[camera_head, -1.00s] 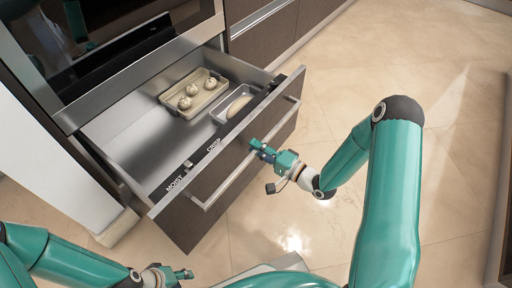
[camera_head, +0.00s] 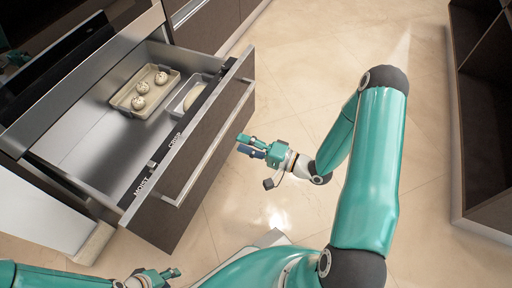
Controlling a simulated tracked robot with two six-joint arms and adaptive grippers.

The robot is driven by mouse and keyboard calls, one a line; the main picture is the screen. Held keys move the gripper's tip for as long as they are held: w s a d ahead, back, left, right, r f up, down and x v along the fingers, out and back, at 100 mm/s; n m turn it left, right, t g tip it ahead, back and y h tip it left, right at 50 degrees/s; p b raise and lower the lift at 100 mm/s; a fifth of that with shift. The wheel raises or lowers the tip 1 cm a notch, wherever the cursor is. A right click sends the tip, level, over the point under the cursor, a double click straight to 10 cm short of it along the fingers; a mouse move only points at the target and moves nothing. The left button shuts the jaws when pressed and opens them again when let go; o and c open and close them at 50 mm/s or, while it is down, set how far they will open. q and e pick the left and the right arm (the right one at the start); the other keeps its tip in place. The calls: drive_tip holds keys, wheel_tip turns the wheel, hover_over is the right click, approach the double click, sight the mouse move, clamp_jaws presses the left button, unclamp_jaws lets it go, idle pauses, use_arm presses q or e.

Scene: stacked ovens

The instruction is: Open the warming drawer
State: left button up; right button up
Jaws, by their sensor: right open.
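The warming drawer (camera_head: 182,174) stands pulled out below the oven, its inside plainly visible from above. Its long bar handle (camera_head: 207,158) runs along the brown front. My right gripper (camera_head: 243,145) is open and empty, just to the right of the handle, with a small gap between them. My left gripper (camera_head: 175,273) is low at the bottom left, away from the drawer; it is too small to tell how its fingers stand.
In the drawer are a tray (camera_head: 117,103) with several round buns and a smaller tray (camera_head: 178,109) with a pale loaf. A dark open cabinet (camera_head: 485,120) stands at the right. The tiled floor (camera_head: 300,70) between is clear.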

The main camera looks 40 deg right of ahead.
drive_tip(key=v, duration=0.3)
drive_tip(key=shift+s+d, duration=0.1)
drive_tip(key=shift+s, duration=0.15)
